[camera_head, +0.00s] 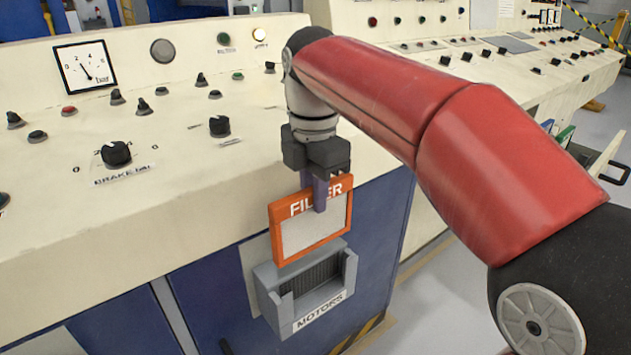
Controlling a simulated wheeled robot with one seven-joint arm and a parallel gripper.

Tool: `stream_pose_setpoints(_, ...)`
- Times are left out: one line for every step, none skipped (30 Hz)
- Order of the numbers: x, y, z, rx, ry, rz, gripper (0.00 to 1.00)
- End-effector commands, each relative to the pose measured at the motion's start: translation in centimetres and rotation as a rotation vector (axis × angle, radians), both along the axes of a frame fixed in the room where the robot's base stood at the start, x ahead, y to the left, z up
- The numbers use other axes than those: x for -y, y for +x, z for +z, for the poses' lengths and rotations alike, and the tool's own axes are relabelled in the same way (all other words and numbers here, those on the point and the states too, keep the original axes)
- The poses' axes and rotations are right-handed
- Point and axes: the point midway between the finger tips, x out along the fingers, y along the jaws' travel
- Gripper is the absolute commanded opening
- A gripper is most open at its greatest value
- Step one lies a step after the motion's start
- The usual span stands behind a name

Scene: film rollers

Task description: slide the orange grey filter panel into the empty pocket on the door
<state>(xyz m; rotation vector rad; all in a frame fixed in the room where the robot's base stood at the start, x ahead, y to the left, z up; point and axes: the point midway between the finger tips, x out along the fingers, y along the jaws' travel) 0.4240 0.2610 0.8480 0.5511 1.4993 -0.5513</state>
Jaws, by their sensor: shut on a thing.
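The filter panel (310,234) has an orange frame, a grey middle and the word FILTER along its top. It hangs upright from my gripper (320,205), which is shut on its top edge. The pocket (308,287) is a grey open-topped holder labelled MOTORS on the blue door (377,253). Dark ribs show inside it. The panel is just above the pocket, with its lower edge near the back of the opening. I cannot tell whether it touches the pocket. My fingers cover part of the lettering.
The cream control console (60,220) overhangs the door, with its front edge close behind my gripper. Knobs such as the brake knob (116,153) and a gauge (85,67) stand on it. Open floor (450,300) lies right of the door.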

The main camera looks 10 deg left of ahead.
Motion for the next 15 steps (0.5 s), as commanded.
stream_pose_setpoints(0.1,0.0,-0.4,-0.001,-0.002,-0.001,0.0)
stream_pose_setpoints(0.1,0.0,-0.7,-0.001,-0.002,-0.001,0.0)
stream_pose_setpoints(0.1,0.0,-1.0,-0.001,-0.002,-0.001,0.0)
stream_pose_setpoints(0.1,0.0,-1.2,-0.001,-0.002,-0.001,0.0)
stream_pose_setpoints(0.1,0.0,-1.5,-0.001,-0.002,-0.002,0.0)
stream_pose_setpoints(0.1,0.0,-2.1,-0.001,-0.001,-0.002,0.0)
stream_pose_setpoints(0.1,0.0,-2.4,0.0,0.0,-0.002,0.0)
stream_pose_setpoints(0.1,0.0,-2.6,0.0,0.0,-0.002,0.0)
stream_pose_setpoints(0.1,0.0,-3.0,0.0,0.0,-0.002,0.0)
stream_pose_setpoints(0.1,0.0,-3.2,0.0,0.0,-0.002,0.0)
stream_pose_setpoints(0.0,0.0,-3.4,0.0,0.0,-0.002,0.0)
stream_pose_setpoints(0.0,0.0,-3.8,0.0,0.0,-0.002,0.0)
stream_pose_setpoints(0.0,0.0,-4.0,0.0,0.0,-0.001,0.0)
stream_pose_setpoints(0.0,0.0,-4.3,0.0,0.0,-0.001,0.0)
stream_pose_setpoints(0.0,0.0,-4.6,0.0,0.0,-0.001,0.0)
